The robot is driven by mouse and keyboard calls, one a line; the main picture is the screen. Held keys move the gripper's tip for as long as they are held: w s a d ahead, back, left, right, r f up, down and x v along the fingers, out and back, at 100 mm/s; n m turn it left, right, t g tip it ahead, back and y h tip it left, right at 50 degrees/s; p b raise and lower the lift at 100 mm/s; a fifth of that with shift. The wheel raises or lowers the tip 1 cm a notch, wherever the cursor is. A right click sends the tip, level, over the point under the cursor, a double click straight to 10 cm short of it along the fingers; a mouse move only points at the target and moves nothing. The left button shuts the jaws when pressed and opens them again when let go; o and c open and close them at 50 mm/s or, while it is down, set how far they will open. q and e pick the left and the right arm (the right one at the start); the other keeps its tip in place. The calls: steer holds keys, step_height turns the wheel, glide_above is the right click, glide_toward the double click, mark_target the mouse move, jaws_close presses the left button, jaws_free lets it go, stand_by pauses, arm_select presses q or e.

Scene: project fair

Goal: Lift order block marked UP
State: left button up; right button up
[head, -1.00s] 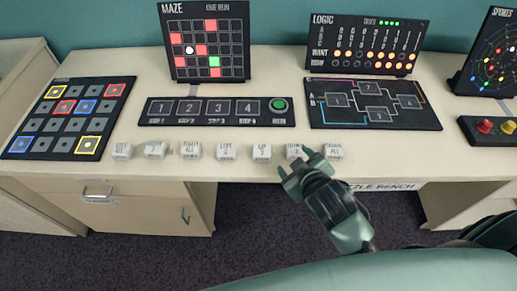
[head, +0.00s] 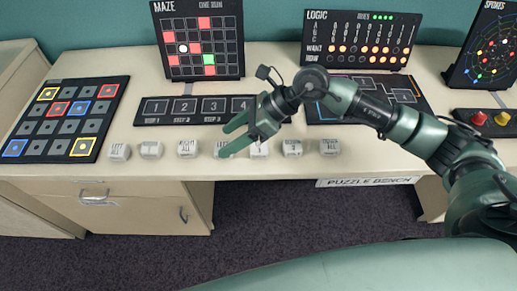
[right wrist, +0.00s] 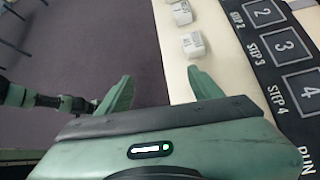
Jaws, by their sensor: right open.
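The block marked UP (head: 259,151) is a small white block in the row along the bench's front edge. Two white blocks show beyond the right finger, the nearer one (right wrist: 193,44) with an unreadable label. My left gripper is out of view.
Other white blocks flank it, including RIGHT ALL (head: 187,149) and DOWN (head: 292,148). Behind the row lies the black strip of numbered step slots (head: 184,107). The maze board (head: 198,40) stands further back. The bench's front edge is close below the blocks.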

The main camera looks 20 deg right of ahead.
mark_target(259, 147)
steer(key=w+d+f+n+h, duration=0.1)
steer(key=d+f+h, duration=0.15)
steer(key=d, duration=0.35)
steer(key=w+d+f+h, duration=0.1)
steer(key=d+h, duration=0.2)
steer(key=d, duration=0.3)
steer(key=p+x, duration=0.1)
steer(key=x, duration=0.2)
steer(key=p+x, duration=0.1)
steer(key=x, duration=0.2)
steer(key=shift+s+a+f+p, duration=0.15)
steer(key=shift+a+p, duration=0.15)
steer(key=shift+a, duration=0.2)
steer(key=shift+a+f, duration=0.15)
steer(key=shift+f, duration=0.35)
jaws_close()
